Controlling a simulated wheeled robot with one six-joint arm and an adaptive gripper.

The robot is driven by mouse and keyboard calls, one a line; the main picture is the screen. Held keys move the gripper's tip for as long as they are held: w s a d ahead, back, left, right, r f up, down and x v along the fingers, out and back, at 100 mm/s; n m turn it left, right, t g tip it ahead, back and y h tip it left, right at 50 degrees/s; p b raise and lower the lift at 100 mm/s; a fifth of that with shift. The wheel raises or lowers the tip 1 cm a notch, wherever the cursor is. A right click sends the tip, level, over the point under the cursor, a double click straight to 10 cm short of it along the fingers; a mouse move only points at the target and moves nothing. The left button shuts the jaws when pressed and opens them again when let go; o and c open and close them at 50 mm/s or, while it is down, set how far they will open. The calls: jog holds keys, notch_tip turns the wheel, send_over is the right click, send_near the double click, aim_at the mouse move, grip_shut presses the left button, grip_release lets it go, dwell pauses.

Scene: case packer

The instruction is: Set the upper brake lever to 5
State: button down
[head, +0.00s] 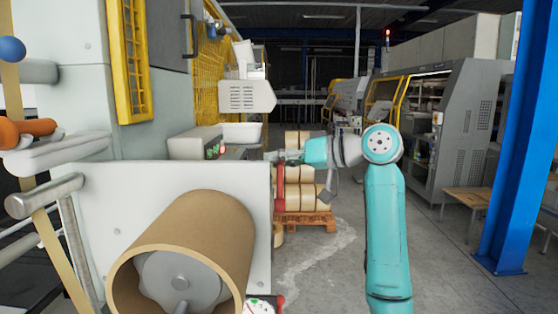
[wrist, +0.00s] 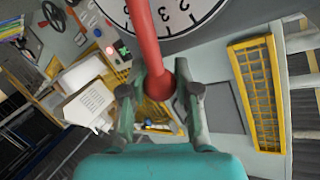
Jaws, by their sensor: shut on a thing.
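The upper brake lever (wrist: 145,35) is a red bar that runs down from the top of the wrist view, across a white dial (wrist: 205,7) with black numbers. Its rounded end lies between the fingers of my gripper (wrist: 160,90), which is shut on it. Only the dial's lower part shows, with its figures turned, and I cannot tell which number the lever marks. In the head view the red lever (head: 281,186) stands at the right edge of the white machine panel, with my gripper (head: 287,157) at its top.
A large brown cardboard roll (head: 185,250) sits on the panel's front. Another dial (head: 259,306) with a bit of red beside it shows at the bottom edge. A pallet (head: 308,220) with stacked rolls stands behind. A blue post (head: 508,150) is at right. Floor near my arm is clear.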

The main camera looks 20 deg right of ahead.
jog(key=c, duration=0.8)
grip_release()
jog(key=v, duration=1.2)
